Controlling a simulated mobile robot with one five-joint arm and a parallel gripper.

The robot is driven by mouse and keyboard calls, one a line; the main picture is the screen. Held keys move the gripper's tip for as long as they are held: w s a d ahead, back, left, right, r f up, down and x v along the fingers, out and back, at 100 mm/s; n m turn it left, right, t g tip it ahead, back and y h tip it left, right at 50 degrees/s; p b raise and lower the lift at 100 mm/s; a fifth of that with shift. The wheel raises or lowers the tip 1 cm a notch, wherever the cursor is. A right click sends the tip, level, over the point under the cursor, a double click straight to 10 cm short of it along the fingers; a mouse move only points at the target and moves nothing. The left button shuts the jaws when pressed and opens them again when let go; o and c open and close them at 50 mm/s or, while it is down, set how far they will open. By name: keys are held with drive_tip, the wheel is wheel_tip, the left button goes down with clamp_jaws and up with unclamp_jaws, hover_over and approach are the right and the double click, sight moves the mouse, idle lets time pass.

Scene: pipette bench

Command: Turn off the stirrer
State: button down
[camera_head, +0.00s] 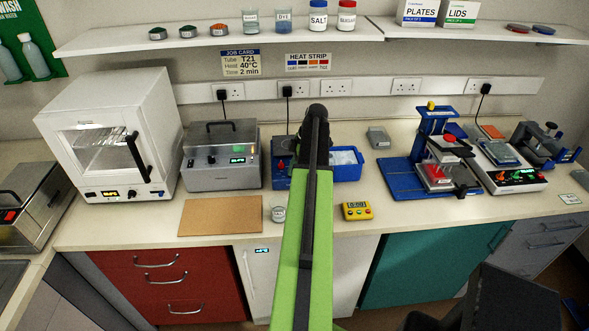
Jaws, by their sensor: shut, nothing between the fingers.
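My arm reaches from the bottom middle of the view over the bench. Its dark end with my gripper (316,122) is in front of a small blue device (282,172) with a red part, and hides much of it. My gripper looks shut and empty; its fingertips are hard to make out. I cannot tell for sure which device is the stirrer. A white device (522,186) with a plate on top and lit red and green displays stands at the right of the bench, well apart from my gripper.
A white oven (115,187) and a grey lidded bath (222,172) stand to the left. A blue tray (347,173) and a yellow timer (357,211) are right of my arm. A blue press-like stand (403,181) is beside the white device. A shelf (215,38) runs above.

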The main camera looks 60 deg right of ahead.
drive_tip(key=shift+w+a, duration=0.25)
drive_tip(key=shift+w, duration=0.05)
drive_tip(key=shift+s+d, duration=0.7)
drive_tip(key=shift+s, duration=0.2)
drive_tip(key=shift+r+p, duration=0.45)
drive_tip(key=shift+p, duration=0.15)
drive_tip(key=p+v, duration=1.2)
drive_tip(key=v, duration=0.1)
drive_tip(key=shift+w, duration=0.2)
